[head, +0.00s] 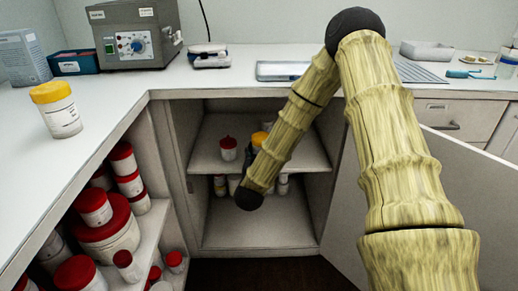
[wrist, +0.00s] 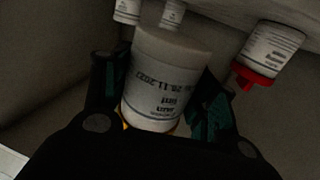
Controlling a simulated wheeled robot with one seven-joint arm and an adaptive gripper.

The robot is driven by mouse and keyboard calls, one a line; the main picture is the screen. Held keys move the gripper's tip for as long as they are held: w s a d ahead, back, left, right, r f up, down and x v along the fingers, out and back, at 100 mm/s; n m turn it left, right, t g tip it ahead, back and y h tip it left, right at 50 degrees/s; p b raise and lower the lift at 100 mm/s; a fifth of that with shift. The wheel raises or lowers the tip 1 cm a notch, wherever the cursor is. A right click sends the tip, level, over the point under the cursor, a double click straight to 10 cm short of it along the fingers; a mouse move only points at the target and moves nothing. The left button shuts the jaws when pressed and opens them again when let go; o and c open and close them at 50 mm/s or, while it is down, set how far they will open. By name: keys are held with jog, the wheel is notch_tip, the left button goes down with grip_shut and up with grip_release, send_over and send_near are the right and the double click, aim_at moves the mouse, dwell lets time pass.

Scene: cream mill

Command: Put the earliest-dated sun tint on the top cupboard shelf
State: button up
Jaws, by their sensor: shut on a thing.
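My gripper (wrist: 160,110) is shut on a white jar (wrist: 160,75), whose label appears upside down in the wrist view. The label seems to read sun tint, with a date whose year is hard to read. A yellow-orange edge shows at its lid end. In the head view a yellow-lidded jar (head: 259,138), apparently this one, is at the cupboard's upper shelf (head: 205,165), partly hidden behind my arm. I cannot tell whether it touches the shelf. Another yellow-lidded white jar (head: 58,115) stands on the left counter.
A red-lidded jar (head: 228,150) is on the upper shelf, left of the held jar; the wrist view shows it too (wrist: 268,50). Small jars (head: 220,185) stand below. The cupboard door (head: 440,200) is open at right. Several red-lidded jars (head: 107,230) fill the left shelves.

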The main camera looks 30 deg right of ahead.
jog(key=w+d, duration=0.1)
jog(key=w, duration=0.2)
jog(key=w+d+b, duration=0.1)
jog(key=w+d, duration=0.1)
jog(key=w, duration=0.1)
jog(key=w+d+f+b, duration=0.1)
jog(key=w+d, duration=0.1)
jog(key=w, duration=0.1)
jog(key=shift+w, duration=0.2)
notch_tip(320, 180, down, 4)
jog(key=shift+w+d+r+b, duration=0.1)
jog(key=shift+d+b, duration=0.05)
jog(key=shift+b, duration=0.8)
jog(key=shift+r, duration=0.2)
jog(key=shift+f, duration=0.15)
jog(key=o, duration=1.2)
